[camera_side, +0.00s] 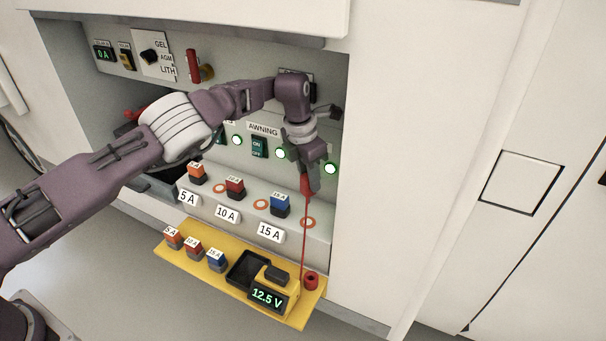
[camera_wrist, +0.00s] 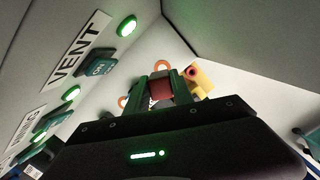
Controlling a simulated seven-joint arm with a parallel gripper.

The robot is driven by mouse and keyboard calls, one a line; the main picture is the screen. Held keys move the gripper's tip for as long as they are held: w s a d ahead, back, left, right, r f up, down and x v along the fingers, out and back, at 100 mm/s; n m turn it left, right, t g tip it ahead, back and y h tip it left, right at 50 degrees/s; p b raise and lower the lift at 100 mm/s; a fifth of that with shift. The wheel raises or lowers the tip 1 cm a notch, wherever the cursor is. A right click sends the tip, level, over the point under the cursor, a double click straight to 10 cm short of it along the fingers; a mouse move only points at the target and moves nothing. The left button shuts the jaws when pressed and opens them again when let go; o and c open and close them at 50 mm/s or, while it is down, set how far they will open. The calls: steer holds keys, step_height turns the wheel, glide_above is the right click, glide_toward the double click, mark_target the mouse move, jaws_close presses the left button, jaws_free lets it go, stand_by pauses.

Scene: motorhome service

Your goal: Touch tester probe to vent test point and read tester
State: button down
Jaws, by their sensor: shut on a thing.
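My gripper (camera_side: 309,188) is shut on the red tester probe (camera_side: 305,184), above the right end of the fuse ledge. In the wrist view the probe (camera_wrist: 161,88) shows as a red block between the fingers (camera_wrist: 161,93). A thin red line runs from the probe down to the yellow tray. The rightmost orange ring, the vent test point (camera_side: 309,222), lies just below the gripper; I cannot tell whether the probe tip touches it. The tester (camera_side: 267,297) reads 12.5 V. The VENT label (camera_wrist: 79,48) and its lit green lamp (camera_wrist: 127,26) show in the wrist view.
The yellow tray (camera_side: 172,256) holds several spare fuses, a black bin (camera_side: 247,268) and a red holder (camera_side: 311,280). Fuses marked 5 A, 10 A and 15 A sit on the ledge beside orange rings. The compartment's right wall (camera_side: 342,190) is close to my gripper.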

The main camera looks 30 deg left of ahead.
mark_target(309, 202)
steer(key=shift+f, duration=2.9)
steer(key=shift+f, duration=0.15)
steer(key=shift+f, duration=0.55)
stand_by(0.6)
